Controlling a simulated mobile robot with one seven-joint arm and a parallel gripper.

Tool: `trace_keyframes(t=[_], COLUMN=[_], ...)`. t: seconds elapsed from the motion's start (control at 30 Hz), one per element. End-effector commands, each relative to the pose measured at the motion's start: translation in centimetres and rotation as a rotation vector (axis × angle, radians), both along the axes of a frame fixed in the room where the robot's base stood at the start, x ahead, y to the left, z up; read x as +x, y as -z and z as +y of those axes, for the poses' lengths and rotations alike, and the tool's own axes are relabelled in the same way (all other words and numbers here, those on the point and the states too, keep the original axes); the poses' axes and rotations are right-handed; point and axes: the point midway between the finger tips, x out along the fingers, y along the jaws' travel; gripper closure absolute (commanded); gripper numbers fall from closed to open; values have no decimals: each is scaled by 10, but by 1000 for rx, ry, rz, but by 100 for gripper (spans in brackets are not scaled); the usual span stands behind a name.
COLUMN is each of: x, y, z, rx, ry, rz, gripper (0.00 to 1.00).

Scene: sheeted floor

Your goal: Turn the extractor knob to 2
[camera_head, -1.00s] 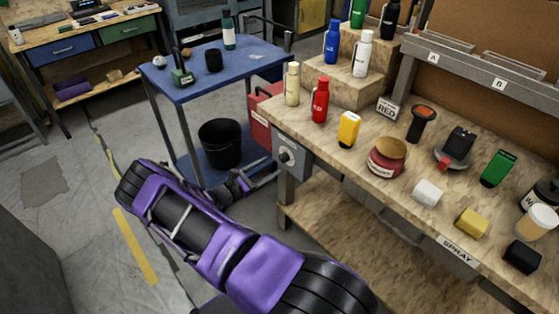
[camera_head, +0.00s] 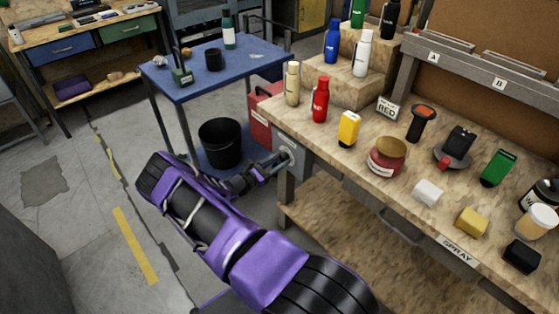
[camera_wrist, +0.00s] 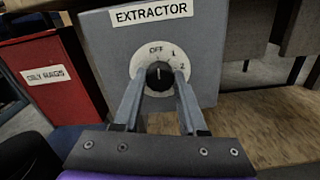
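The extractor box (camera_wrist: 205,50) is grey with an "EXTRACTOR" label and fixed to the workbench's left end. Its white dial is marked OFF at the top, with 1 and 2 to the right. The black knob (camera_wrist: 159,76) sits in the middle of the dial, and its pale mark points up toward OFF. My gripper (camera_wrist: 160,82) has one finger on each side of the knob, with small gaps showing, so it looks open. In the head view my gripper (camera_head: 282,160) reaches the box (camera_head: 293,169) from the left and hides most of the dial.
A red bin (camera_wrist: 50,80) with a label stands left of the box. The workbench top (camera_head: 330,150) above holds bottles, a jar and small items. A blue cart (camera_head: 215,75) with a black bucket (camera_head: 220,143) is behind my arm.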

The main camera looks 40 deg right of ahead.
Motion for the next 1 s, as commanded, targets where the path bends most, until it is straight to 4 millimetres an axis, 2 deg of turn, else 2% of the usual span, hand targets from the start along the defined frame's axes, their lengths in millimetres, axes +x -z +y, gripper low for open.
trace_keyframes(t=[0.03, 0.1, 0.13, 0.57, 1.0], x=[0, 0, 0, 0, -1], y=[0, 0, 0, 2, 3], z=[0, 0, 0, 1, 1], rx=[0, 0, 0, 5, 32], ry=[0, 1, 1, 1, 0], rz=[0, 0, 0, -68, -420], gripper=[86, 99, 100, 100, 100])
